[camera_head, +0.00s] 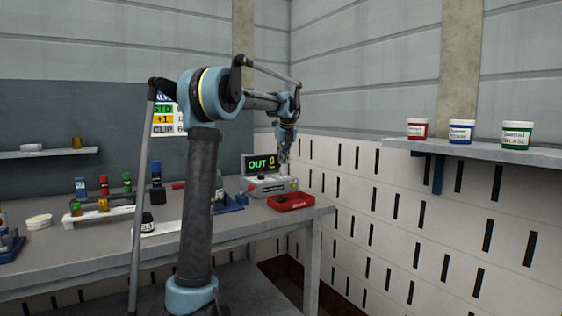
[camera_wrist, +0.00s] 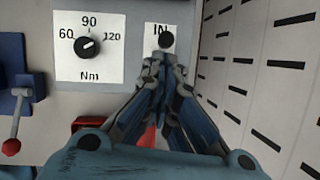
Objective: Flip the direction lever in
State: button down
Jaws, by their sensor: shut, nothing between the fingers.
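The control box (camera_head: 268,186) stands at the back right of the bench, and its screen (camera_head: 261,163) reads OUT 0. In the wrist view, a white plate (camera_wrist: 153,31) marked IN carries a round black knob (camera_wrist: 166,40), which looks like the direction lever's end. The rest of that plate is hidden by my fingers. My gripper (camera_wrist: 164,62) is shut and empty, its tips just below the knob in the picture; I cannot tell whether they touch it. In the head view my gripper (camera_head: 284,163) points down over the box.
A torque dial (camera_wrist: 86,46) marked 60, 90, 120 Nm sits left of the IN plate. A red-balled lever (camera_wrist: 12,146) is at the far left. A red tray (camera_head: 291,203) lies before the box. The slotted white wall (camera_head: 400,220) is close on the right.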

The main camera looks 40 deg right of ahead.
jog(key=s+v, duration=0.2)
jog(key=v, duration=0.9)
jog(key=shift+s+a, duration=0.2)
jog(key=shift+s, duration=0.05)
